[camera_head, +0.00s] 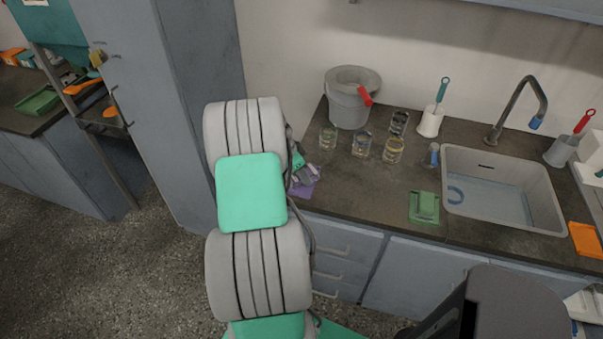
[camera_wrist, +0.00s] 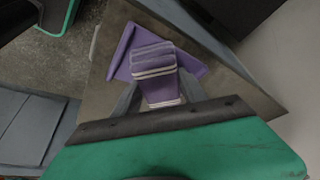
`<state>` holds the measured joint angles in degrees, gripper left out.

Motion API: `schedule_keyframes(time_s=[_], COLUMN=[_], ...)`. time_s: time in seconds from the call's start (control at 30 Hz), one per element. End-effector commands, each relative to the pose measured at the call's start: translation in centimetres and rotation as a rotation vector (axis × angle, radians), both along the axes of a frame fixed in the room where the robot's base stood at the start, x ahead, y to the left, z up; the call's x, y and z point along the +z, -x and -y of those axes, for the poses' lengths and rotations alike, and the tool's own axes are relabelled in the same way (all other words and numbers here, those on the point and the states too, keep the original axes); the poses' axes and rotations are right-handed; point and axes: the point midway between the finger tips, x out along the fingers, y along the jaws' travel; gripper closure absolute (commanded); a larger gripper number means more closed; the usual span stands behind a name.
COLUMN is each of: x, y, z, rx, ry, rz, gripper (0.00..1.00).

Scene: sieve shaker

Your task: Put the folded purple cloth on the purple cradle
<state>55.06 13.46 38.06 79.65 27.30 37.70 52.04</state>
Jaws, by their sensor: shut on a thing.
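The folded purple cloth (camera_wrist: 152,55), with pale edges, sits between the two fingers of my gripper (camera_wrist: 158,92) in the wrist view. My gripper is shut on it. The purple cradle (camera_wrist: 124,57) shows behind the cloth, its corners sticking out on both sides; the cloth covers its middle. I cannot tell whether the cloth touches the cradle or is held just above it. In the head view the cradle (camera_head: 302,190) is at the counter's left end, and the cloth (camera_head: 312,171) is over it, partly hidden by my arm.
On the counter (camera_head: 365,195), several glass beakers (camera_head: 362,144) and a grey bucket (camera_head: 349,108) with a red handle stand behind the cradle. A green cradle with a green cloth (camera_head: 426,206) lies to the right, beside the sink (camera_head: 480,215). A tall grey cabinet (camera_head: 165,90) stands left.

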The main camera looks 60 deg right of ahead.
Motion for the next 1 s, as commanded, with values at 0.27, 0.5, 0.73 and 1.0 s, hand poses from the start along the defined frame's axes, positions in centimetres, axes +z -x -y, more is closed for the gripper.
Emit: schedule_keyframes(time_s=[0.27, 0.5, 0.73, 1.0], x=[-1.1, -1.5, -1.2, 3.8], y=[0.1, 0.3, 0.5, -0.9], z=[-0.2, -0.5, -0.6, -1.7], rx=[0.002, 0.001, -0.002, 0.001], ry=[-0.006, -0.016, -0.02, -0.008], rz=[-0.003, -0.009, -0.01, -0.004], gripper=[0.46, 0.29, 0.29, 0.29])
